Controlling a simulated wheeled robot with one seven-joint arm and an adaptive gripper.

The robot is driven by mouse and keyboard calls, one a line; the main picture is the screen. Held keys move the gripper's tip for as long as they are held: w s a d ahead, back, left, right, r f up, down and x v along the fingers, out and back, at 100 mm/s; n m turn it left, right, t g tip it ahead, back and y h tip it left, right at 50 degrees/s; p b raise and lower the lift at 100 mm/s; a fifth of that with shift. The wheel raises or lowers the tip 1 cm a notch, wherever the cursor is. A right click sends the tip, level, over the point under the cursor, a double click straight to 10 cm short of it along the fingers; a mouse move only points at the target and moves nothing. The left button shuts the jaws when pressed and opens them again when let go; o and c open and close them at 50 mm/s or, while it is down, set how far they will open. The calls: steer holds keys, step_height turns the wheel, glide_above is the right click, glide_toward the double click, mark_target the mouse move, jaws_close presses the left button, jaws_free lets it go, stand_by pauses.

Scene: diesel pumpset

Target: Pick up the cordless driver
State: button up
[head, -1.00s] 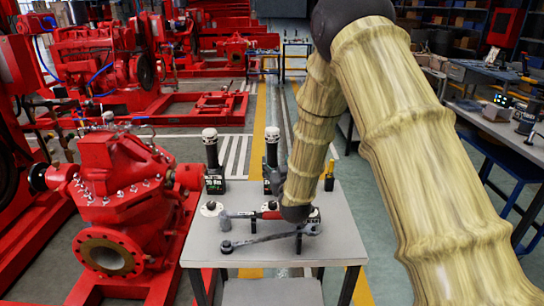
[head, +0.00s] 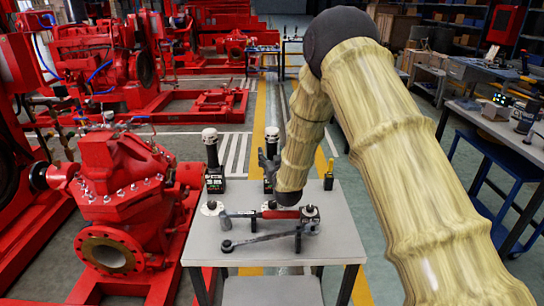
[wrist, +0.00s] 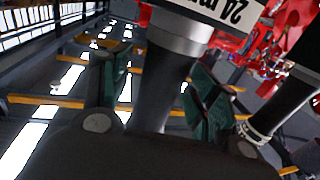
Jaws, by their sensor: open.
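Two similar cordless drivers stand upright at the back of the grey table in the head view, black with pale tops. The left driver (head: 212,160) is clear of my arm. The right driver (head: 272,138) is partly hidden by my gripper (head: 267,166), which is at its body. In the wrist view, my open gripper (wrist: 158,100) has green-padded fingers on either side of the dark grip of a driver (wrist: 165,78), with a gap visible at both sides. Its white label reads upside down. Part of the other driver (wrist: 288,100) shows at the right.
The table (head: 215,250) also holds a red-handled tool (head: 280,214), a dark wrench (head: 262,240) on stands and a small yellow-black item (head: 329,175). A red pump (head: 115,200) stands close to the table's left. A workbench (head: 500,130) is at the right.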

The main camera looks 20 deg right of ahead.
jaws_close()
steer(key=shift+r, duration=0.1)
step_height(320, 180, up, 18)
steer(key=b, duration=0.2)
glide_above(272, 129)
steer(key=shift+w, duration=0.15)
stand_by(0.5)
